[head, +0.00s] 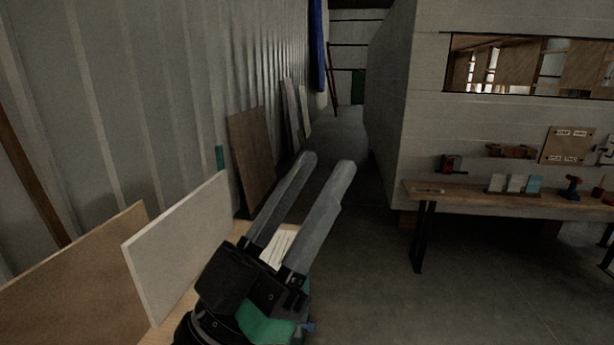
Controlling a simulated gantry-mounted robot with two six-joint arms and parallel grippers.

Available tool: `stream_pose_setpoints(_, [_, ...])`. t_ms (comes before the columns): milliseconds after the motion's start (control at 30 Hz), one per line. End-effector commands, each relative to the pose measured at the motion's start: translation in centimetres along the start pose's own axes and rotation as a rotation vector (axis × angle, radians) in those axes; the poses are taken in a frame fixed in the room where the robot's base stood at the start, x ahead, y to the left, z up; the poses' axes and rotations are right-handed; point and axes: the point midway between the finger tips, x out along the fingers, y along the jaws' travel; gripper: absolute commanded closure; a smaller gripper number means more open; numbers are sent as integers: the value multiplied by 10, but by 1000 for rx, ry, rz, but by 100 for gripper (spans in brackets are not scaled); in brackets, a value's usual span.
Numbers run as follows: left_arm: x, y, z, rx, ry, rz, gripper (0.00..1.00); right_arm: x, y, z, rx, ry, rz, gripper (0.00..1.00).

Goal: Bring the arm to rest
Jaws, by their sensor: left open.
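My left gripper (328,163) reaches up from the bottom centre of the head view. Its two long grey fingers stand apart and nothing shows between their tips. Its black and green wrist is at the bottom edge. A pale paper or card (281,243) shows behind the lower part of the fingers, partly hidden by them. My right gripper does not show.
A white panel (178,240) and a brown board (75,275) stand at the left, near the corrugated wall (130,90). More boards (252,150) lean farther back. A workbench (470,196) with tools is at the right. The floor (370,260) between is clear.

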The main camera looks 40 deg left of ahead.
Motion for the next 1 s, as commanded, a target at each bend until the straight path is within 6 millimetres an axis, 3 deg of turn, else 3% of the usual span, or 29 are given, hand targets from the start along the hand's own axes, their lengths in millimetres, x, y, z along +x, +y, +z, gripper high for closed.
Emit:
stream_pose_setpoints(33, [5, 6, -20, 3, 43, 18, 59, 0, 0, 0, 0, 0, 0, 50])
stream_pose_setpoints(100, [8, 11, -35, 7, 73, 34, 59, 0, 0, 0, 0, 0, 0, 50])
stream_pose_setpoints(400, [10, 12, -40, 10, 81, 37, 59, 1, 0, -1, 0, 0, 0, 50])
stream_pose_setpoints(533, [24, 12, -54, 10, 81, 36, 59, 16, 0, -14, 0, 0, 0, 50])
stream_pose_setpoints(667, [55, 14, -88, 10, 80, 36, 59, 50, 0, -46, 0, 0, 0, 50])
stream_pose_setpoints(1000, [171, 18, -213, 9, 80, 35, 59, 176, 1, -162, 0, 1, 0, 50])
